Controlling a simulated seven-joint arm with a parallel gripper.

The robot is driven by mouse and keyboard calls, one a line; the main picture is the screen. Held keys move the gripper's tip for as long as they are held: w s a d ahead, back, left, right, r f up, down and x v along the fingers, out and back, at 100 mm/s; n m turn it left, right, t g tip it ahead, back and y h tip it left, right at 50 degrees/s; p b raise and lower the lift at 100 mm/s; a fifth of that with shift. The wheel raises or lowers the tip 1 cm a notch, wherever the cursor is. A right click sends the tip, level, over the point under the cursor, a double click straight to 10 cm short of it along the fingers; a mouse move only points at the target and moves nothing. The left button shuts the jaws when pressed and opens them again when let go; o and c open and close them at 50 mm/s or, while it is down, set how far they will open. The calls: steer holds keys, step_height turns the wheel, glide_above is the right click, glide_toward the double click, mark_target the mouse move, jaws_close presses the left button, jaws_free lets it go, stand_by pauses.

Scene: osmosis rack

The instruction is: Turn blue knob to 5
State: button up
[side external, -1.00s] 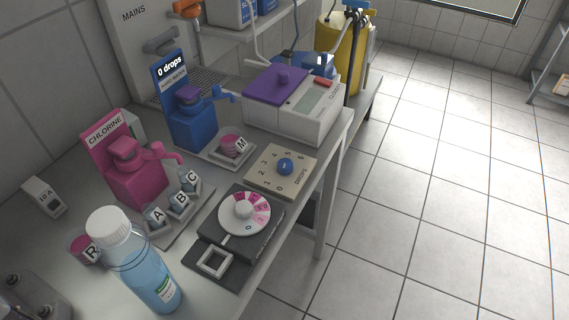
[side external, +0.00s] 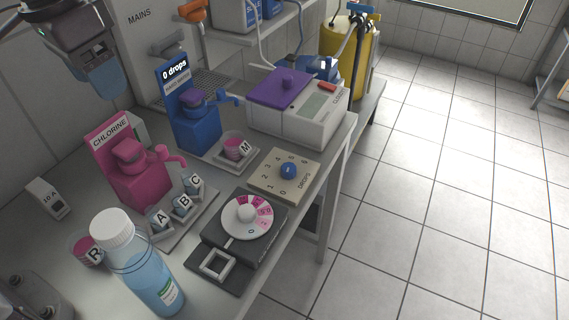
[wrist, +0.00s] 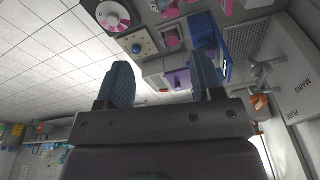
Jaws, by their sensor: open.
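The blue knob (side external: 288,171) is a small round ball on a beige plate (side external: 267,187) marked DROPS, with numbers around it. Which number it points to is too small to tell. The blue dispenser (side external: 193,115) behind it shows "0 drops" on its sign. The knob also appears in the wrist view (wrist: 136,48), beyond my fingers. My gripper (side external: 110,92) hangs at the top left, above and behind the pink chlorine dispenser, well apart from the knob. In the wrist view my gripper (wrist: 162,72) has its two blue fingers wide apart with nothing between them.
The pink chlorine dispenser (side external: 140,180), a blue bottle (side external: 150,275) and a white dial (side external: 247,217) stand on the bench. A purple-lidded device (side external: 295,108) is behind the knob plate. Cups labelled A, B, C and M sit on trays. The space above the knob is clear.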

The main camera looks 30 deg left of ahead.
steer(key=w+d+f+g, duration=0.2)
steer(key=w+d+f, duration=0.65)
steer(key=w, duration=0.35)
steer(key=n, duration=0.3)
glide_above(287, 168)
step_height(287, 168, down, 8)
step_height(287, 168, down, 12)
steer(key=shift+d+f, duration=0.1)
steer(key=shift+f, duration=0.15)
steer(key=c, duration=0.9)
